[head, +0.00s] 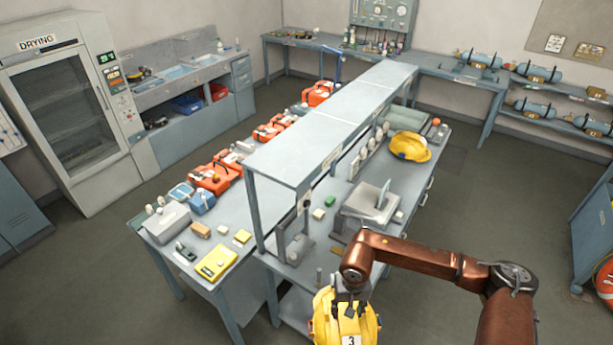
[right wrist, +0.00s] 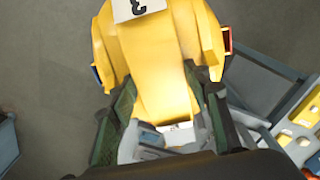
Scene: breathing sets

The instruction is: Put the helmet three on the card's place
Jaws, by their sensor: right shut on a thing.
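The yellow helmet three (head: 330,322), with a white label marked 3, hangs at the bottom centre of the head view. My right gripper (head: 350,291) is shut on it from above and holds it beside the near end of the workbench. In the right wrist view the helmet (right wrist: 155,60) fills the space in front of the two dark fingers of the gripper (right wrist: 165,115), and its label shows upside down. My left gripper is out of view.
Another yellow helmet (head: 409,147) rests at the far end of the right bench. A grey device (head: 370,205) stands on that bench, under and beside the raised shelf (head: 330,115). A yellow case (head: 215,263) and several orange units crowd the left bench.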

